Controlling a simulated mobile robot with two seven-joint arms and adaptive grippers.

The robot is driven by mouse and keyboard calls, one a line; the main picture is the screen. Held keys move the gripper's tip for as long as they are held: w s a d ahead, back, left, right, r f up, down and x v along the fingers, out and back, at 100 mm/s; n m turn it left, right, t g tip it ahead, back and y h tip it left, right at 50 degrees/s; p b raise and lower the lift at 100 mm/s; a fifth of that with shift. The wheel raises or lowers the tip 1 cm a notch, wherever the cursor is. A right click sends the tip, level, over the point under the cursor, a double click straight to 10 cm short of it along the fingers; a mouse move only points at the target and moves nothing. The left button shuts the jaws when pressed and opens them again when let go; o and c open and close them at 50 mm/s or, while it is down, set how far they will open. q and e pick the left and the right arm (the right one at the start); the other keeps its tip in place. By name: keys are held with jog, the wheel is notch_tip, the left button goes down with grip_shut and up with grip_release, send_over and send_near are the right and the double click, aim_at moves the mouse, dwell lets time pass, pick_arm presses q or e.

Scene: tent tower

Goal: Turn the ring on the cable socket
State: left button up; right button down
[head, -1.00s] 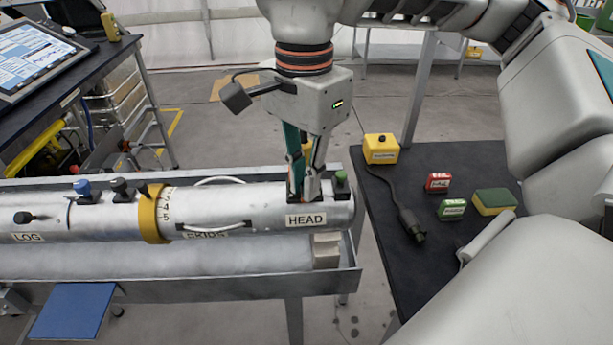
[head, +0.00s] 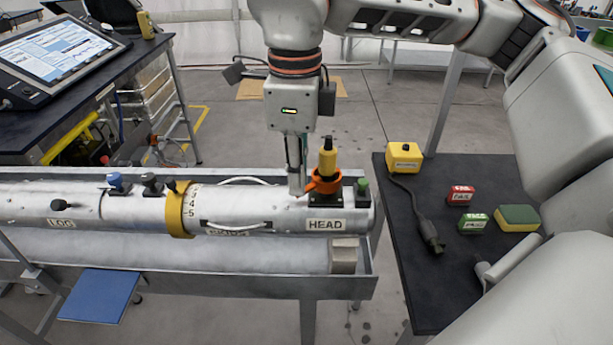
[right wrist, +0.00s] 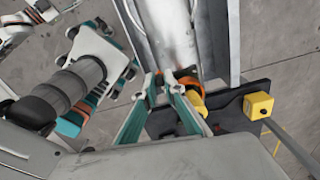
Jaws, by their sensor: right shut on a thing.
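The silver tube (head: 262,227) lies in a long metal trough, with the HEAD label (head: 325,225) near its right end. The orange ring (head: 325,187) sits around the cable socket above that label, with a yellow and black plug (head: 327,160) standing upright in it. My right gripper (head: 297,190) points down at the ring's left side, shut on the ring's edge; the exact contact is small. In the right wrist view the orange ring (right wrist: 188,83) and yellow plug (right wrist: 197,103) show just right of the fingertips (right wrist: 163,88).
A green-capped fitting (head: 362,188) stands close right of the ring. A yellow collar (head: 178,210) circles the tube farther left. The dark table (head: 400,285) at right holds a yellow box (head: 404,157), cable connector (head: 432,235), red block (head: 460,195) and green block (head: 472,222).

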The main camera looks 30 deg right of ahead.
jog(key=w+m, duration=0.2)
jog(key=m, duration=0.1)
jog(key=shift+r+m, duration=0.1)
jog(key=shift+m, duration=0.2)
jog(key=shift+w+d+m+p, duration=0.3)
jog(key=shift+w+m, duration=0.25)
jog(key=shift+m, duration=0.5)
jog(key=shift+w+d+m+p, duration=0.2)
jog(key=shift+w+m, duration=0.3)
jog(key=shift+m, duration=0.55)
jog(key=c, duration=2.1)
grip_release()
notch_tip(320, 180, up, 12)
